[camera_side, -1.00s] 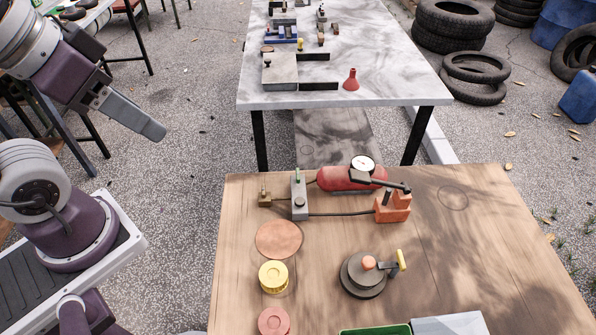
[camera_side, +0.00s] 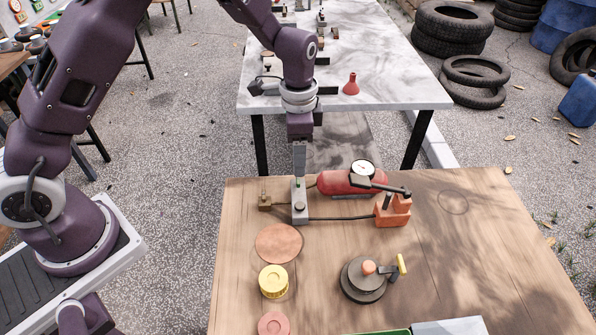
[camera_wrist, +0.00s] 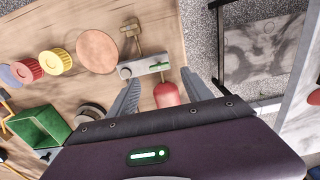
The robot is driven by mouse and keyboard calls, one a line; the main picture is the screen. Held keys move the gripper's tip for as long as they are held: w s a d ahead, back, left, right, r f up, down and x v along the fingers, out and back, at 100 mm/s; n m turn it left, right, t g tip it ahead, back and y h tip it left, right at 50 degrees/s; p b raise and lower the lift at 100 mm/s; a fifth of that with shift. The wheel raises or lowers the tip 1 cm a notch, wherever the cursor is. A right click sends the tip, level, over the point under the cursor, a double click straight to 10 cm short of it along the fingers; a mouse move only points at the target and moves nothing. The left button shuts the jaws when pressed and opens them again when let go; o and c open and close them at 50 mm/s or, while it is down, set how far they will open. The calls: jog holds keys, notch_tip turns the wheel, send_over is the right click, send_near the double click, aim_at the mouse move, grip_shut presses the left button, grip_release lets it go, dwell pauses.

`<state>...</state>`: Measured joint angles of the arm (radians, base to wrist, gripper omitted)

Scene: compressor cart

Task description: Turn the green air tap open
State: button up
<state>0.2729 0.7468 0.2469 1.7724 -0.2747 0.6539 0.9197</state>
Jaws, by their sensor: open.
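The green air tap (camera_wrist: 158,66) is a small green lever on a grey upright block (camera_wrist: 134,70), lying roughly along the block's length in the wrist view. In the side view the grey block (camera_side: 299,210) stands at the back left of the wooden table, and the tap on top is mostly hidden by my fingers. My gripper (camera_side: 299,174) points down right over the block. In the wrist view my gripper (camera_wrist: 160,76) is open, with one finger on each side of the tap. Whether the fingers touch it cannot be told.
Right of the block are a red tank (camera_side: 338,184) with a dial gauge (camera_side: 362,168) and an orange pump (camera_side: 394,213) with a black lever. A brass fitting (camera_side: 264,202) sits left. A copper disc (camera_side: 278,243), yellow lid (camera_side: 273,281) and dark round device (camera_side: 360,285) lie in front.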

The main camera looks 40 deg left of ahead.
aim_at(298, 180)
notch_tip(298, 180, down, 6)
jog(key=shift+s+f, duration=0.1)
grip_shut()
